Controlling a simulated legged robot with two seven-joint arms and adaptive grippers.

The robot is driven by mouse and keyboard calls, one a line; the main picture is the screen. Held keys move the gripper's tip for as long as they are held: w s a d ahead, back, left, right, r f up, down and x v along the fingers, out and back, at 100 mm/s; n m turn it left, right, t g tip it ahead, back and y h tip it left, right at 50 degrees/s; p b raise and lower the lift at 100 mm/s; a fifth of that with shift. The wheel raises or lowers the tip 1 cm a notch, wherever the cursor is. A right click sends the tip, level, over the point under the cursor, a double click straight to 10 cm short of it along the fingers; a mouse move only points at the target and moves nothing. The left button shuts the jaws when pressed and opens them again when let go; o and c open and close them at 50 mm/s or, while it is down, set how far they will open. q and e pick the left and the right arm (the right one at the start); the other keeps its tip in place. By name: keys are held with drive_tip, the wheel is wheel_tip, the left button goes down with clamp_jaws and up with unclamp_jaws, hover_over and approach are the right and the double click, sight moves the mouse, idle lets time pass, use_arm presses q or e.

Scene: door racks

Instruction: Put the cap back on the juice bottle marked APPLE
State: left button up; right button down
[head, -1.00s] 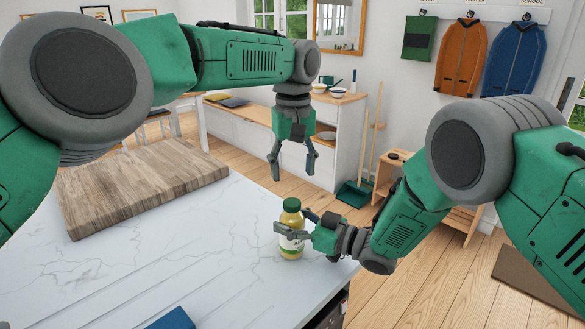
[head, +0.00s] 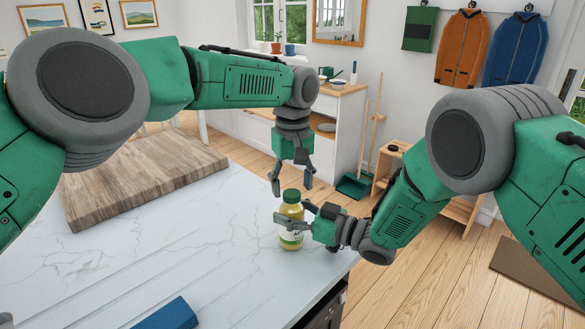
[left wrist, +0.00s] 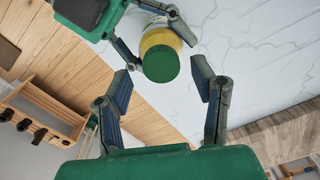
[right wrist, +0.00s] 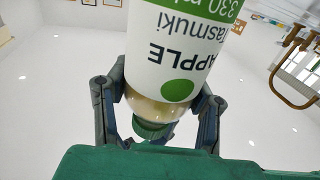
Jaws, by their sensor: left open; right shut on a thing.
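The APPLE juice bottle (head: 291,236) stands upright near the counter's right edge. Its label reads APPLE in the right wrist view (right wrist: 175,60). A green cap (head: 291,196) sits on its mouth; whether it is screwed tight I cannot tell. My right gripper (head: 293,214) is shut around the upper part of the bottle from the right. My left gripper (head: 292,187) is open, pointing down, just above the cap. In the left wrist view the cap (left wrist: 161,65) lies ahead between the open fingers, not touched by them.
The white marble counter (head: 210,250) has clear room left of the bottle. A wooden board (head: 145,180) lies at its back left. A blue object (head: 168,315) lies at the front. A wooden stool (head: 455,208) stands on the floor beyond the counter's right edge.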

use_arm(q)
drive_tip(key=shift+f, duration=1)
use_arm(e)
drive_tip(key=shift+f, duration=0.1)
use_arm(q)
clamp_jaws()
use_arm(e)
drive_tip(key=shift+s, duration=0.1)
use_arm(q)
drive_tip(key=m, duration=0.4)
drive_tip(key=shift+r+m, duration=0.1)
drive_tip(key=shift+m, duration=0.2)
drive_tip(key=m, duration=1.2)
use_arm(e)
drive_tip(key=shift+a, duration=0.1)
use_arm(q)
drive_tip(key=shift+o, duration=0.6)
unclamp_jaws()
